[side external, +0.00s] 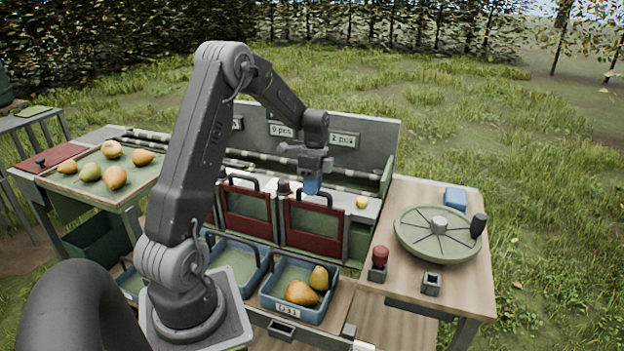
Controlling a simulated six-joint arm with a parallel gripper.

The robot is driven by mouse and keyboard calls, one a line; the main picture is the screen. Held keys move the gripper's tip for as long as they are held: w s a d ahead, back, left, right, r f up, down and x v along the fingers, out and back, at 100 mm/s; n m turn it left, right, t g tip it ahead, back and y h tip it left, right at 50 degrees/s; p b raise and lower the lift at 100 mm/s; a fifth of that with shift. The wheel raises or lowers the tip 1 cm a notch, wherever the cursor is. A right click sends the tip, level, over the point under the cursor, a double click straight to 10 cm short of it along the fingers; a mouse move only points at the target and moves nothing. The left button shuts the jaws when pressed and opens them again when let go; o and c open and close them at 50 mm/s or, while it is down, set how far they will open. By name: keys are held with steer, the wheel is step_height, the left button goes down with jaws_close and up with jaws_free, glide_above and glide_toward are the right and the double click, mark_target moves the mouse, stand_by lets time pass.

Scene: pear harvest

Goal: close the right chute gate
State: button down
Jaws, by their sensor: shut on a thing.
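The right chute gate (313,226) has a dark red frame, a greenish panel and a black arched handle on top. It stands upright across the front of the chute, at about the same height as the gate to its left (247,211). My gripper (312,188), with blue at its tips, points down at the top of the right gate. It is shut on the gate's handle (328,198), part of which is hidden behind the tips. The exact contact is too small to see.
A blue crate (264,300) with pears stands below the right gate. A small yellow fruit (362,202) lies right of my gripper. A round turntable (405,240), a red-topped knob (380,257) and a blue block (455,198) are on the right table. A pear tray (70,182) is at left.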

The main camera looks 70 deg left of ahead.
steer(key=shift+f, duration=0.3)
steer(key=c, duration=1.1)
jaws_free()
steer(key=shift+r, duration=0.1)
step_height(320, 180, up, 14)
steer(key=w+a, duration=0.2)
steer(key=shift+f, duration=0.2)
